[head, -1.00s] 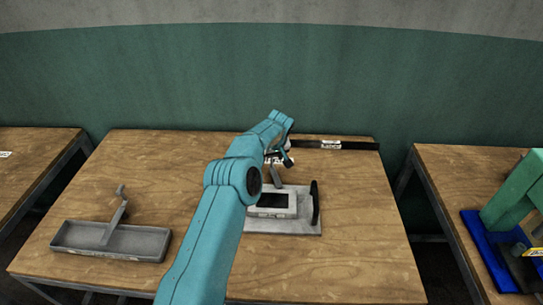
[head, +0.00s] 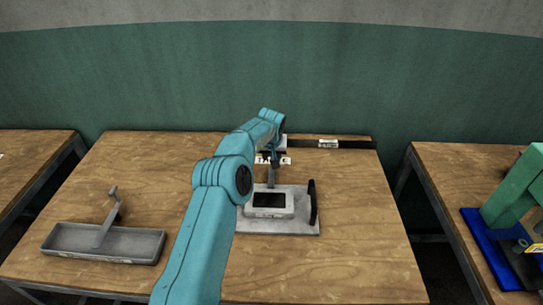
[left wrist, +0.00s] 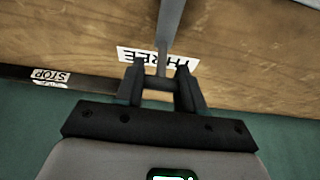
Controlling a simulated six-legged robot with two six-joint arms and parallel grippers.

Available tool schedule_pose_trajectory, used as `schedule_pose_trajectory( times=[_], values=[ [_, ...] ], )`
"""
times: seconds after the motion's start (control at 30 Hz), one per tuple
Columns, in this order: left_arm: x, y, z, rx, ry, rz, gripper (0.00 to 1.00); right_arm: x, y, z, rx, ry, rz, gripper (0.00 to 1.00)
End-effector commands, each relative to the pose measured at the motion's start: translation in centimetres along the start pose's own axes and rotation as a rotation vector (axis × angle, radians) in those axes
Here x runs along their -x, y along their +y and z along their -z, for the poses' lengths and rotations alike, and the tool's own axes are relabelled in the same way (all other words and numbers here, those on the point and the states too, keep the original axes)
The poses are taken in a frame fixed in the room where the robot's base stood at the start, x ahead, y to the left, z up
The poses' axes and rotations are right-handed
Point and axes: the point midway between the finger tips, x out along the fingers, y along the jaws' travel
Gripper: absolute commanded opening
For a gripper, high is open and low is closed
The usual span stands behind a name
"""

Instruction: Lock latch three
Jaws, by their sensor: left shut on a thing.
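The latch on the middle table has a light grey base plate (head: 250,221), a raised block with a dark top (head: 268,200), and a thin grey lever (head: 271,178) rising at the back. My left gripper (head: 272,158) is at the lever's upper end, partly hidden by my arm. In the left wrist view my left gripper (left wrist: 162,75) is shut on the grey lever (left wrist: 168,25), whose end sits between the fingers. A white label reading THREE (left wrist: 128,54) lies on the table behind the fingers, partly covered. My right gripper is not in view.
A grey tray (head: 70,251) with an upright lever stands at the left of the table. A black strip (head: 350,143) with a STOP label (left wrist: 50,76) runs along the back edge. A black upright piece (head: 312,202) stands at the plate's right. A green press (head: 515,190) stands on the right table.

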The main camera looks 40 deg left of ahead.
Motion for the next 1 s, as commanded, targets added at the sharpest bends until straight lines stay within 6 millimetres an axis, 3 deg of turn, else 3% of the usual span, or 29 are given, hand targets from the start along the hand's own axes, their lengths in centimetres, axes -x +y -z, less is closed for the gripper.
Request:
schedule_pose_trajectory(
  times=[0.03,0.1,0.4,0.53,0.67,1.0],
  values=[
    [0.1,0.1,0.0,-0.002,0.0,0.0,0.42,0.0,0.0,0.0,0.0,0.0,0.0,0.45],
    [0.1,0.1,0.0,-0.002,0.0,0.0,0.64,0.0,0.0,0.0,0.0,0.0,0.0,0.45],
    [0.1,0.1,0.0,0.0,0.0,0.0,0.64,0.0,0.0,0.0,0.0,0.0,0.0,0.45],
    [1.2,0.1,0.1,0.0,0.002,-0.001,0.64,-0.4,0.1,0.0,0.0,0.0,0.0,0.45],
    [3.8,0.1,0.1,0.0,0.005,-0.001,0.64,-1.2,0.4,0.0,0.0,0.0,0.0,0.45],
    [12.7,0.1,0.0,0.0,0.005,-0.002,0.64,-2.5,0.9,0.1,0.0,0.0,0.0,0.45]
  ],
)
